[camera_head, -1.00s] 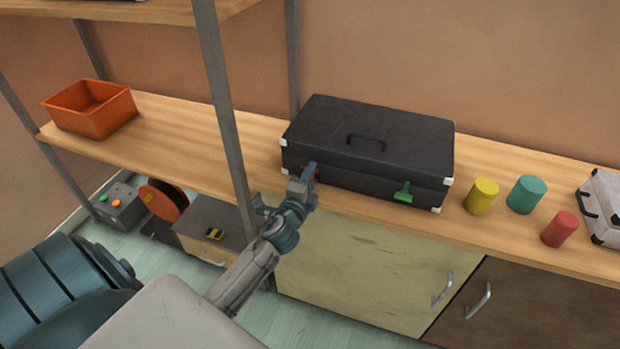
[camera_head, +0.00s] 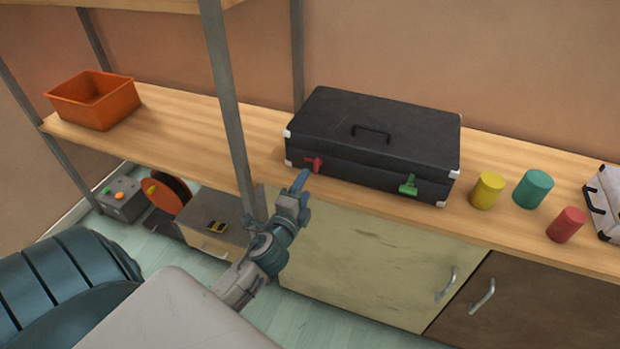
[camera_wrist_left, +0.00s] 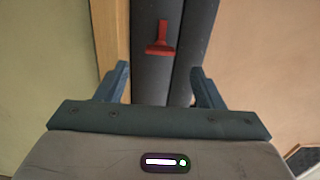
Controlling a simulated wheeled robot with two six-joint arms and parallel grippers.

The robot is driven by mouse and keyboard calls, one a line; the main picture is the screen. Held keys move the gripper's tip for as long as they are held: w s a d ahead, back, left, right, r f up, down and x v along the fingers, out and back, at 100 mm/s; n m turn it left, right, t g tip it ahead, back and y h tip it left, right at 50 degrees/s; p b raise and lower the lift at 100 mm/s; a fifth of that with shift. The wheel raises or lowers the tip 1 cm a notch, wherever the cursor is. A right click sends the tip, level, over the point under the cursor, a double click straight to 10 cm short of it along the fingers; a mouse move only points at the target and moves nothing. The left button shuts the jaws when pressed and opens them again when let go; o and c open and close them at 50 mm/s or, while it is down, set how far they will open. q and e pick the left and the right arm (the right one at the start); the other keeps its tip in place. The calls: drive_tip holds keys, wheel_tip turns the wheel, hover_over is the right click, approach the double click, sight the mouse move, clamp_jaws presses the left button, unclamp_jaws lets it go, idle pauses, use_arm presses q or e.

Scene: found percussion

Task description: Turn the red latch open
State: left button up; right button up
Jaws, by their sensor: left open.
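The black case (camera_head: 385,125) lies closed on the wooden shelf. The red latch (camera_head: 313,163) is on the left part of its front, near the lid seam. In the left wrist view the red latch (camera_wrist_left: 160,47) is T-shaped, and its stem runs roughly along the seam. A green latch (camera_head: 408,185) sits on the right part of the front. My left gripper (camera_head: 302,184) is in front of the case, just below the red latch and apart from it. Its jaws are open and empty; in the wrist view the latch shows beyond and between the fingers (camera_wrist_left: 160,73). My right gripper is out of view.
A grey shelf post (camera_head: 228,110) stands left of my left gripper. An orange bin (camera_head: 95,103) is at the far left of the shelf. Yellow (camera_head: 487,190), teal (camera_head: 533,188) and red (camera_head: 566,225) cylinders and a pale case (camera_head: 608,195) stand right. Cabinets (camera_head: 370,260) are below.

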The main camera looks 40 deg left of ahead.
use_arm(q)
drive_tip(key=v, duration=0.3)
drive_tip(key=shift+s+d, duration=0.1)
drive_tip(key=shift+s, duration=0.2)
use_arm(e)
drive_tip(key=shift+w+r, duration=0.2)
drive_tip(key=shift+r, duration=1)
